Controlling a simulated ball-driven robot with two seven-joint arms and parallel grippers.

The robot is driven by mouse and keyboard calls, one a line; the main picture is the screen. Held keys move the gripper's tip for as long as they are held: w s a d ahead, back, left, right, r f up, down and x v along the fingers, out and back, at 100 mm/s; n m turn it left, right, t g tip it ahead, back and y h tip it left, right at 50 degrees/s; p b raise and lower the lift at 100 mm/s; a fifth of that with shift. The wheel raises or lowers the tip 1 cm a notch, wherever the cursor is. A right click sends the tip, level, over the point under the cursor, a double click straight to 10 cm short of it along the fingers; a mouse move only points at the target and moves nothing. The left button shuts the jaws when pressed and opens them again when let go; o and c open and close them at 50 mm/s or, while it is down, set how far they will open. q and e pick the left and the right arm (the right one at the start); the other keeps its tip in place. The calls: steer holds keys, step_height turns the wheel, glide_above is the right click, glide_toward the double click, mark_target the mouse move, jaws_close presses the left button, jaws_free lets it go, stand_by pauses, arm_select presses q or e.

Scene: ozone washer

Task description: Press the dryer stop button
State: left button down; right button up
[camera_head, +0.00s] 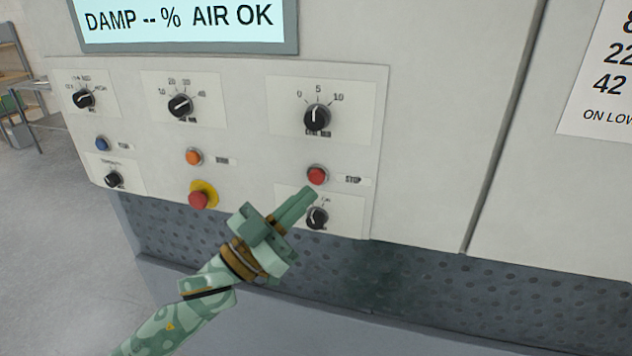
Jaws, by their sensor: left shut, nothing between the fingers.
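The dryer's control panel (235,132) fills the middle of the head view. A small red button (317,175) sits at its right side, below a 0–5–10 knob, with a label (353,180) beside it that seems to read STOP. My left gripper (311,193) is shut and empty. Its fingertips are just below the red button in the picture, in front of the panel. I cannot tell whether they touch anything. My right gripper is not in view.
A red mushroom button on a yellow base (200,196), an orange button (194,157) and a blue button (102,144) are to the left. Several black knobs stick out, including the upper right one (317,117). A display (185,22) is above. Open floor (60,240) lies left.

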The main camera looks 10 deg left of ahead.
arm_select(q)
steer(key=shift+w, duration=0.9)
steer(key=shift+r, duration=0.1)
stand_by(1.3)
steer(key=shift+w+d, duration=0.1)
steer(key=shift+w, duration=0.3)
steer(key=shift+w, duration=0.45)
stand_by(0.7)
steer(key=shift+s, duration=0.1)
steer(key=shift+s+p, duration=0.6)
steer(key=shift+s, duration=0.2)
